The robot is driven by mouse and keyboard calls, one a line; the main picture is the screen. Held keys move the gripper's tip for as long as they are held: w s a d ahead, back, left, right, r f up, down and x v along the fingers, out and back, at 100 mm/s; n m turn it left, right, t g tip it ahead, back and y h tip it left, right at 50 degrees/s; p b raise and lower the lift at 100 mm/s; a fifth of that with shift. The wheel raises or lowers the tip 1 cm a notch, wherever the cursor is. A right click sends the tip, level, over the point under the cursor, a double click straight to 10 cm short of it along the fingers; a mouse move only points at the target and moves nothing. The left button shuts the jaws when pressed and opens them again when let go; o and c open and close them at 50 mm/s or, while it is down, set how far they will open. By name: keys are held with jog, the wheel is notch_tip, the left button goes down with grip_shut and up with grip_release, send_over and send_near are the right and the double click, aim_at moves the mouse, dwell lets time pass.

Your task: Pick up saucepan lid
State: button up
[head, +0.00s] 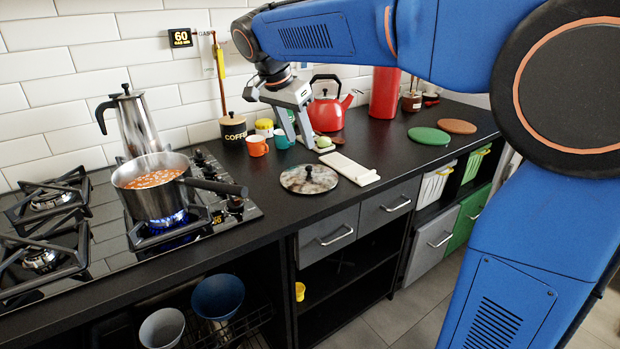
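The saucepan lid (318,180) is a round, shiny disc with a dark knob on top. It lies flat on the black counter, to the right of the hob. My gripper (299,142) points down behind and above the lid, near the small mugs. Its two fingers are apart with nothing seen between them, and it does not touch the lid. The saucepan (151,184) stands on a lit burner with orange-red food in it and its black handle pointing right.
A cream board (349,169) lies just right of the lid. Orange (257,146) and teal mugs, a coffee jar (233,129) and a red kettle (327,112) stand behind. A moka pot (135,121) stands behind the saucepan. Counter left of the lid is clear.

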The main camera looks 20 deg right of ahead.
aim_at(309, 167)
jog(key=x, duration=1.1)
jog(key=shift+a+r, duration=0.1)
grip_shut()
